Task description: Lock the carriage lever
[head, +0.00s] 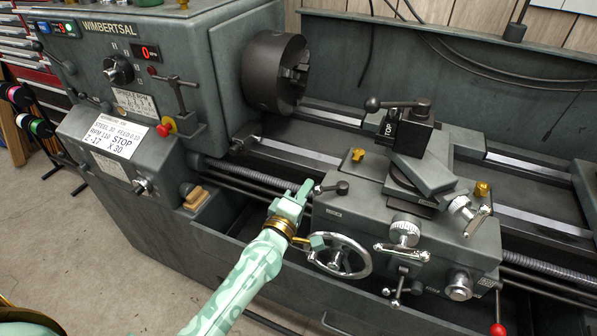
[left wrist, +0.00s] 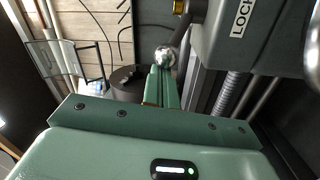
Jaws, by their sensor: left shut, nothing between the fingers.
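The carriage lever (head: 337,187) is a short dark lever with a ball end, on the top left corner of the grey lathe carriage (head: 375,215). It also shows in the left wrist view (left wrist: 180,28), its shiny ball end right at the fingertips, beside a white LOCK label (left wrist: 241,18). My left gripper (head: 305,188) is shut and empty, just left of the lever's ball end. In the left wrist view my left gripper (left wrist: 161,72) overlaps the ball's lower edge; I cannot tell whether they touch. My right gripper is not in view.
The carriage handwheel (head: 343,256) is below and right of my left gripper. The chuck (head: 276,72) is behind, at upper left. The tool post (head: 405,130) with its own lever stands on the carriage. The lead screw (head: 265,177) runs along the front.

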